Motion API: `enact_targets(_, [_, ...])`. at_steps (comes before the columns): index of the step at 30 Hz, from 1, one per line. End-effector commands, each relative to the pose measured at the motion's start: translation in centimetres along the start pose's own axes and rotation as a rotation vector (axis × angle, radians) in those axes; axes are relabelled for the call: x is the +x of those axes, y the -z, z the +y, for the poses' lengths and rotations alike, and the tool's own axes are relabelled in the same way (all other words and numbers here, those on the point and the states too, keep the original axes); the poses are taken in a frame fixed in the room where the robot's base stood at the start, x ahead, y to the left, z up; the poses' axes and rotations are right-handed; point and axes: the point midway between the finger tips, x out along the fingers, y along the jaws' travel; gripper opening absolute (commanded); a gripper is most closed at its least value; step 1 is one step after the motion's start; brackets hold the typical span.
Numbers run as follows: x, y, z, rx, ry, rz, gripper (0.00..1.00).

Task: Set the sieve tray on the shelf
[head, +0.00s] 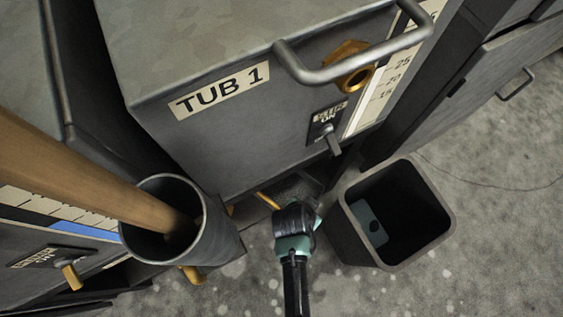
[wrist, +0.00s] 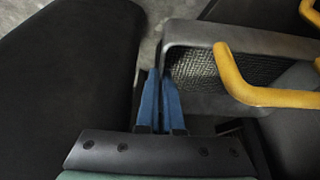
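The sieve tray is a grey-rimmed tray with a dark mesh floor and a yellow handle. In the wrist view the sieve tray (wrist: 190,35) lies right of centre, its left wall running down to my fingers. My gripper (wrist: 160,78) has blue fingers close together, and they appear shut on that wall. In the head view my gripper (head: 297,212) is low in front of the tub, and its fingers are hidden by the wrist. Part of the sieve tray (head: 296,188) shows beyond it under the tub's front. I cannot make out the shelf clearly.
The grey tub labelled TUB 1 (head: 195,140) has a bar handle (head: 350,70), a brass fitting and a switch. An open dark bin (head: 440,225) stands right of my gripper. A round grey holder (head: 225,240) with a wooden pole (head: 90,160) stands left. Floor is clear at right.

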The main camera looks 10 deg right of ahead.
Motion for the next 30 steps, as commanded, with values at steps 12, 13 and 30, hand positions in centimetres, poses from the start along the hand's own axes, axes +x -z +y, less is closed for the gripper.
enact_targets(12, [8.2, -2.8, -1.0, 0.001, 0.008, 0.008, 0.00])
enact_targets(13, [8.2, -2.5, -1.7, 0.002, 0.009, 0.008, 0.00])
enact_targets(30, [9.1, 0.4, -9.3, 0.001, 0.004, 0.004, 0.00])
